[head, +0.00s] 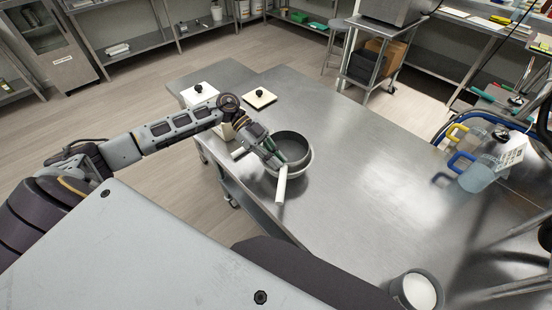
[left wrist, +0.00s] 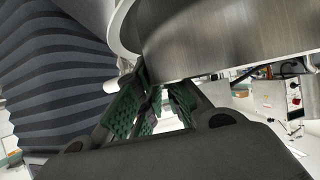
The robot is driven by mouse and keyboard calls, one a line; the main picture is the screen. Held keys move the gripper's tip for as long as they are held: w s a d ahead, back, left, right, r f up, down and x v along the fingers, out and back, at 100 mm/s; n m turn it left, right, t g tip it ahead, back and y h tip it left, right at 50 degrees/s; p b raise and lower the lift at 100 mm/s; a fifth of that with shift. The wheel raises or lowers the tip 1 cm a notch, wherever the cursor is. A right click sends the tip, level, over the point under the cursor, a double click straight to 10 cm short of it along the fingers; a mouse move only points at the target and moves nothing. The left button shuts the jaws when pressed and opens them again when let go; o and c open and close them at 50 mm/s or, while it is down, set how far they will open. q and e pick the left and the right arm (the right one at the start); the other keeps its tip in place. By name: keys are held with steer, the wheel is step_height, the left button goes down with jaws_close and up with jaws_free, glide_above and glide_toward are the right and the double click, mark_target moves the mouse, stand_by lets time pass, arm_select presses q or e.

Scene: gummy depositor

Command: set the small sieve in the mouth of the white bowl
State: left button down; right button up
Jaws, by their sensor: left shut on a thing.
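The small sieve (head: 294,142) is a dark grey round drum, seen in the head view at the mouth of the white bowl (head: 309,168). The bowl's pale rim shows around its near and right side. My left gripper (head: 277,158) is shut on the sieve's near left wall. In the left wrist view the green-padded fingers (left wrist: 155,98) meet at the sieve's grey wall (left wrist: 215,45), and a white curved rim (left wrist: 122,28) runs beside it. Whether the sieve rests on the bowl or hovers is unclear. My right gripper is not in view.
White bars (head: 281,186) stick out near the gripper; their attachment is unclear. Pitchers (head: 478,172) stand at right, a white-filled container (head: 417,291) at the near edge. The table's middle (head: 370,170) is clear.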

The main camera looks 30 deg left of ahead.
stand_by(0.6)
arm_select(q)
steer(key=c, duration=1.5)
jaws_free()
steer(key=shift+a, duration=0.15)
steer(key=v, duration=1.2)
steer(key=shift+s, duration=0.1)
